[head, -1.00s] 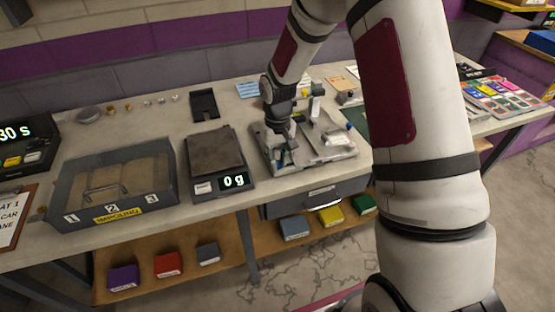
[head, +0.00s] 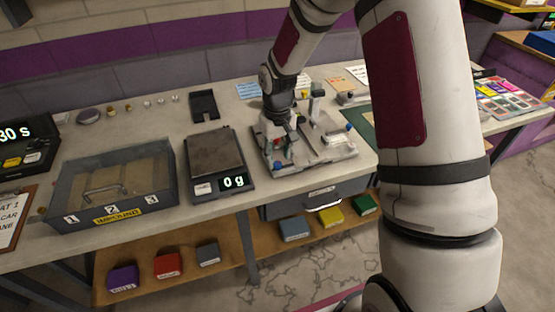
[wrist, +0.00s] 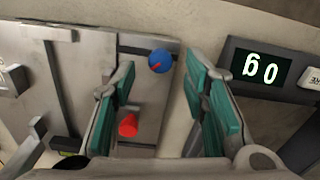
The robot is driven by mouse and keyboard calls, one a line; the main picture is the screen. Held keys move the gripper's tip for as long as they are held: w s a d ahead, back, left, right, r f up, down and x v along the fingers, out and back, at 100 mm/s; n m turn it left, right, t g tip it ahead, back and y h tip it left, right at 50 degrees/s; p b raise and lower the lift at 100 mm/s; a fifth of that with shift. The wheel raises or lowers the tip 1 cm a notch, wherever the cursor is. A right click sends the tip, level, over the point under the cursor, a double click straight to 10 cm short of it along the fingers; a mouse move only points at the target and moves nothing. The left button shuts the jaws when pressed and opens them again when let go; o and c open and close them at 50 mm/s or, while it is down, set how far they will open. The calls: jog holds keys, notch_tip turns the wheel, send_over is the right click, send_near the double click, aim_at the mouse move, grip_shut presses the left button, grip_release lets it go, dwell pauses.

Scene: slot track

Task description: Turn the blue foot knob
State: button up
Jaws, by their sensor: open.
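The blue foot knob (wrist: 159,61) is a small round knob with a red mark, at the corner of a grey metal plate (wrist: 85,60). A red knob (wrist: 128,125) stands on the same plate. My gripper (wrist: 160,75) is open, its two teal-padded fingers apart, with the blue knob showing between and just beyond the fingertips. I see no contact with it. In the head view my gripper (head: 284,142) is over the left part of the plate (head: 325,155), partly hiding it; the blue knob is very small there, near the front left corner.
A scale (head: 217,160) reading 0 g stands close to the left of the plate; its display (wrist: 262,69) shows in the wrist view. A drawer (head: 315,195) is under the bench edge.

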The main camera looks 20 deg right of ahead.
aim_at(277, 164)
notch_tip(277, 164, up, 9)
jog(key=shift+r, duration=0.15)
dwell(0.5)
jog(key=s+r+t, duration=0.2)
jog(key=s+r, duration=1.1)
jog(key=r, duration=0.2)
jog(key=s+r+m+t, duration=0.1)
jog(key=s+r+t, duration=0.2)
jog(key=s, duration=1.1)
jog(key=shift+s+r+m, duration=0.2)
jog(key=shift+r+m, duration=0.15)
jog(key=shift+m, duration=0.05)
